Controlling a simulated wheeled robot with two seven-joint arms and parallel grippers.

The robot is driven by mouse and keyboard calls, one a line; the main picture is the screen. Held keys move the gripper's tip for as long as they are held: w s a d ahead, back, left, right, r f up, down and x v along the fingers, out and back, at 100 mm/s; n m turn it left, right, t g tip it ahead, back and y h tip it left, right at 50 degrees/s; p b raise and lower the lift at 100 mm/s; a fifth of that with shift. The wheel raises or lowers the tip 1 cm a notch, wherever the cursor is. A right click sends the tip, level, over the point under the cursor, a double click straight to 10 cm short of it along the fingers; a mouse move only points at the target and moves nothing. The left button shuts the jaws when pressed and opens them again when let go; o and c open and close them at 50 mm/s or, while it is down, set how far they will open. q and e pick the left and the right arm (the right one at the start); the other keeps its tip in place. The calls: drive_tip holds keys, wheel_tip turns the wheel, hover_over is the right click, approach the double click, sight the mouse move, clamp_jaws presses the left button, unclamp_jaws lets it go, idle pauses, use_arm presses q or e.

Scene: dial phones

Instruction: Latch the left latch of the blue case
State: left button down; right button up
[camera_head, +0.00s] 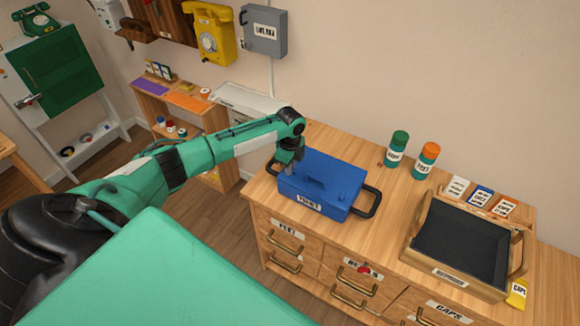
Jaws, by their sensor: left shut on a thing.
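The blue case (335,182) sits on the wooden counter with its lid down. It has a label on its front and a black handle (372,202) at its right end; another dark handle shows partly at its left end. My left gripper (289,170) points down at the left end of the case and is shut on a part of it. The fingers and wrist cover that spot, so I cannot tell whether the held part is the left latch or how that latch sits. My right gripper is not in view.
On the counter (330,242), a green-capped bottle (396,149) and an orange-capped bottle (426,160) stand behind the case to the right. A dark-lined wooden tray (458,244) lies further right. Clear counter lies between case and tray. A grey box (264,31) and yellow phone (209,35) hang on the wall.

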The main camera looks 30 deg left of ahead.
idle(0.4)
use_arm(q)
drive_tip(key=c, duration=1.5)
unclamp_jaws()
wheel_tip(320, 180, up, 14)
drive_tip(key=b, duration=0.4)
drive_tip(key=shift+f, duration=0.1)
